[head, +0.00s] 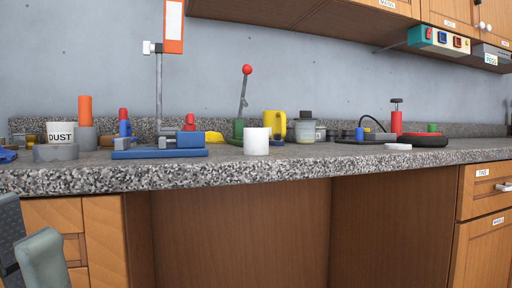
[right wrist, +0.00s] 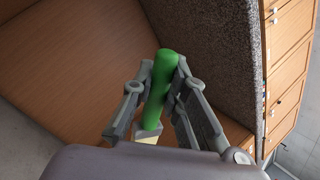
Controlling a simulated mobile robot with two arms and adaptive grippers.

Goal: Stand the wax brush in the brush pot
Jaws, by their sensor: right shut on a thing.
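The wax brush (right wrist: 159,92) has a thick green handle, and a pale cream end shows low between the fingers. My right gripper (right wrist: 165,68) is shut on the green handle in the right wrist view, below the level of the speckled counter. It does not show in the head view. A plain white cylinder (head: 257,142) stands upright at the counter's front edge in the head view and looks like the brush pot. Its opening cannot be made out.
The speckled counter (head: 300,168) holds a blue-based clamp (head: 160,153) left of the white cylinder, a DUST cup (head: 60,132), a yellow mug (head: 275,123) and a lidded jar (head: 305,130) behind. A white block (head: 398,147) lies to the right. The counter's front edge is thick; below is an open recess.

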